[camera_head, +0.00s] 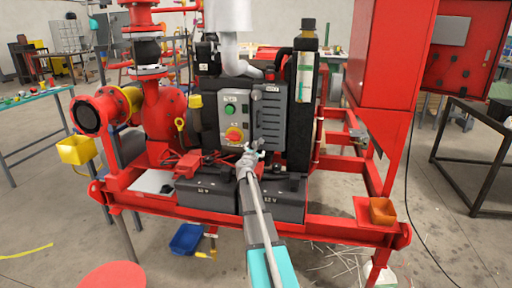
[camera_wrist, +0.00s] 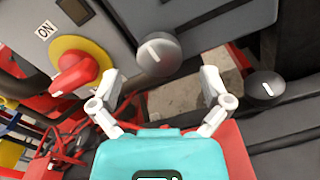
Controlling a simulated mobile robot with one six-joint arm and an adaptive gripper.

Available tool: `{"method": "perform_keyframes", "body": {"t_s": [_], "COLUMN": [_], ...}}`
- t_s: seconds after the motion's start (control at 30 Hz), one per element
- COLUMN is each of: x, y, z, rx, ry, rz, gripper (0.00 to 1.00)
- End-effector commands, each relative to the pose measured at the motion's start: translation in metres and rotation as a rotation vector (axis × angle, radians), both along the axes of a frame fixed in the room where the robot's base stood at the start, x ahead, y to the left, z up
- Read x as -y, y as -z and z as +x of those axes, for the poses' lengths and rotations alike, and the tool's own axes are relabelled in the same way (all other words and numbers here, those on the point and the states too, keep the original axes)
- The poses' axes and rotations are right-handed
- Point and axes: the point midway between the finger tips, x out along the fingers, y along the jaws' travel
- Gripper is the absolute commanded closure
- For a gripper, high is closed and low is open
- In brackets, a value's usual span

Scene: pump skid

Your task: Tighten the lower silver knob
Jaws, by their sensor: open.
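In the wrist view, a round silver knob (camera_wrist: 159,54) with a pale pointer line sits on the grey control panel. A second, darker silver knob (camera_wrist: 266,88) sits on a dark surface at the right, lower in the picture. I cannot tell for certain which one is the task's lower knob. My gripper (camera_wrist: 163,84) is open and empty. The first knob appears just beyond and between its fingertips, not gripped; the second is to the right of the right finger. In the head view, my gripper (camera_head: 250,155) is in front of the panel's lower part, hiding what is behind it.
A red rotary switch (camera_wrist: 75,72) on a yellow disc is close to the left finger. The panel (camera_head: 238,113) also has a green button (camera_head: 230,108). Black batteries (camera_head: 208,193) stand below on the red skid frame (camera_head: 330,226). A pump (camera_head: 163,115) stands left.

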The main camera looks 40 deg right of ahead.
Motion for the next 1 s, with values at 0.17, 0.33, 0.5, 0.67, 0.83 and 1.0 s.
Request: {"method": "perform_keyframes", "body": {"t_s": [0.17,0.33,0.5,0.67,0.83,1.0], "x": [0.017,0.023,0.024,0.024,0.024,0.024], "y": [0.000,0.000,0.000,0.000,0.000,0.000], "z": [0.015,0.020,0.021,0.021,0.021,0.021], "rx": [0.000,0.000,0.000,0.000,0.000,0.000], "ry": [0.001,0.001,0.000,0.000,0.000,0.000], "rz": [0.000,0.000,0.000,0.000,0.000,0.000], "gripper": [0.02,0.02,0.02,0.02,0.28,0.60]}}
